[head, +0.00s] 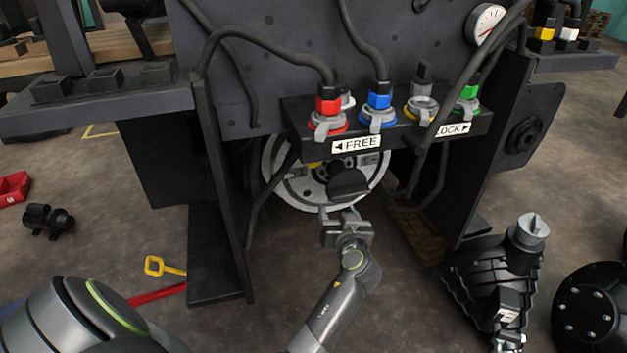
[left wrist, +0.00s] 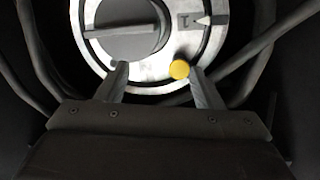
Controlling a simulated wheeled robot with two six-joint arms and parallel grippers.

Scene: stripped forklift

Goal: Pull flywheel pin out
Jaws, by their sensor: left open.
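The flywheel (head: 290,188) is a pale metal disc under the forklift's hose block, partly hidden by a dark round part and my left gripper. It also shows in the left wrist view (left wrist: 222,45), with a grey slotted hub and a pointer mark. The pin's yellow round head (left wrist: 180,69) is on the disc's lower rim. A bit of yellow also shows on the disc in the head view. My left gripper (head: 340,212) is open in front of the disc. In the left wrist view its fingers (left wrist: 157,72) are apart, with the yellow head between them, nearer the right finger.
The hose block (head: 420,128) with FREE and LOCK labels and coloured couplings overhangs the flywheel. Hoses hang on both sides. Dark frame plates (head: 215,200) flank the opening. A black ribbed part (head: 490,275) lies at right. A yellow-handled tool (head: 163,266) lies on the left floor.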

